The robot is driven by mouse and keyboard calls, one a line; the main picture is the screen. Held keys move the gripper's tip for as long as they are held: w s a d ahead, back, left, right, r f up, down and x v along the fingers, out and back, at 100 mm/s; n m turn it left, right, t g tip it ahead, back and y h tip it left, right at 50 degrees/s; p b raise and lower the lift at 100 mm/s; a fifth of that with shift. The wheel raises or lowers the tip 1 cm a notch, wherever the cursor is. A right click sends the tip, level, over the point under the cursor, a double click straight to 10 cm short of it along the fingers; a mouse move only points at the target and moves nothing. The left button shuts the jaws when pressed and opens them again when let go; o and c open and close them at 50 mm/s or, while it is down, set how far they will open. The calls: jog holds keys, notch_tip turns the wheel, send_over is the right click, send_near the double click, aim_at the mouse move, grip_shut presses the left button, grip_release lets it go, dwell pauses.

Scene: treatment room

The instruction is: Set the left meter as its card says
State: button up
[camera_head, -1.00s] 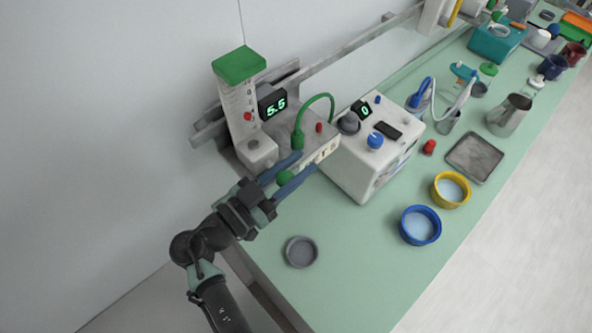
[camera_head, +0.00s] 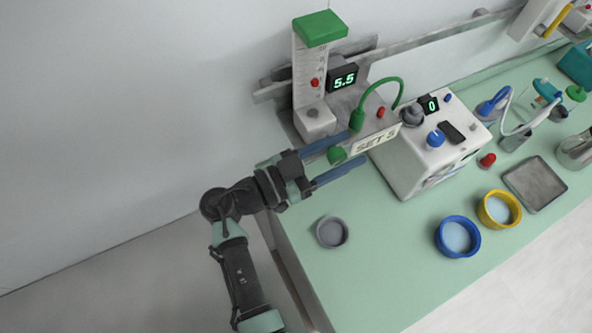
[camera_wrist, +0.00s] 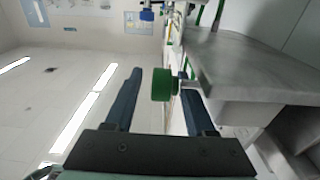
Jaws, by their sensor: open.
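The left meter is a clear upright tube with a green cap (camera_head: 320,28) and a red float (camera_head: 315,82), on a grey metal unit. Its display (camera_head: 343,79) reads 5.5. Its card (camera_head: 374,142) on the front reads SET 5. A green knob (camera_head: 336,155) sticks out of the unit's front; it also shows in the wrist view (camera_wrist: 162,85). My gripper (camera_head: 355,148) is open, with its blue fingers on either side of the knob. In the wrist view, gaps show between the knob and the fingers (camera_wrist: 162,82); contact is not seen.
A white device (camera_head: 400,165) with a blue knob and a display reading 0 stands to the right. A grey dish (camera_head: 332,232), a blue bowl (camera_head: 457,237), a yellow bowl (camera_head: 499,209) and a metal tray (camera_head: 536,185) lie on the green counter. A green hose (camera_head: 383,82) arches above the unit.

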jog(key=b+v, duration=0.4)
jog(key=v, duration=0.7)
jog(key=shift+s+f, duration=0.1)
jog(key=shift+s, duration=0.05)
dwell(1.7)
